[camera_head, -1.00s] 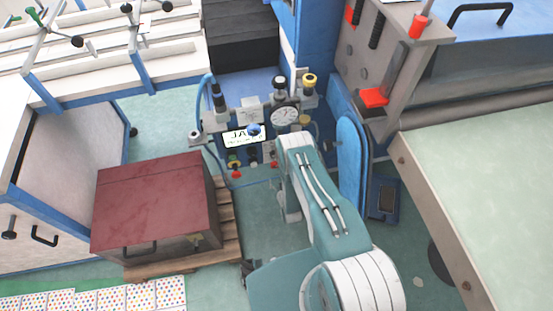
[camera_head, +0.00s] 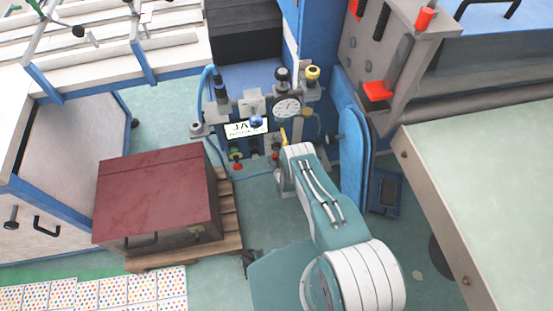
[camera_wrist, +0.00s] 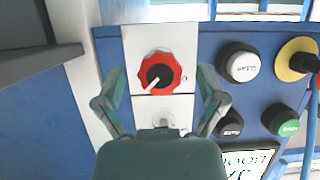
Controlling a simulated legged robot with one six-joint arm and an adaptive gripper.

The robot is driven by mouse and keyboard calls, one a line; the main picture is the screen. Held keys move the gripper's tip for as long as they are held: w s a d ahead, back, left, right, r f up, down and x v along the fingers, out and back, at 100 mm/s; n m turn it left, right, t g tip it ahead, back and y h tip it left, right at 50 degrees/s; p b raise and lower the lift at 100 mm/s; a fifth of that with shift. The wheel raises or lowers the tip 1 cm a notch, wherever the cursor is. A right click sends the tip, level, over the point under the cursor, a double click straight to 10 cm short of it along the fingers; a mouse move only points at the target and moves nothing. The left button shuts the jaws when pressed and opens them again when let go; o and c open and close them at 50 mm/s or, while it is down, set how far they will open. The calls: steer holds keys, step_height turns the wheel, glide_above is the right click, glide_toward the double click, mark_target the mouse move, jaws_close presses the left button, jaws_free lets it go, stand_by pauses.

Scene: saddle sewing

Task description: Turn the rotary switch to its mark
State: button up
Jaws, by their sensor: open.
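The rotary switch (camera_wrist: 160,73) is a red knob with a dark centre and a white pointer line, on a light plate in the wrist view. Its pointer is aimed to the lower left. A small dark round mark (camera_wrist: 184,78) is on the plate just right of the knob. My gripper (camera_wrist: 161,88) is open, with one finger on each side of the knob and a visible gap to both. Whether the fingertips are level with the knob in depth, I cannot tell. In the head view, my arm hides the switch.
A key switch (camera_wrist: 163,121) is below the knob. The blue panel is bare at left. A dark red-topped box (camera_head: 155,195) stands on a pallet.

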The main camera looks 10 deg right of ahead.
steer(key=shift+w+f, duration=0.1)
steer(key=shift+w, duration=0.25)
steer(key=c, duration=1.1)
steer(key=shift+c, duration=0.2)
steer(key=shift+a+n, duration=0.1)
steer(key=shift+n, duration=0.2)
steer(key=shift+n+h, duration=1.1)
steer(key=shift+n, duration=0.1)
steer(key=shift+n+t+h, duration=0.4)
steer(key=shift+n+h, duration=0.5)
steer(key=shift+n, duration=0.7)
steer(key=shift+a, duration=0.1)
steer(key=shift+w, duration=0.1)
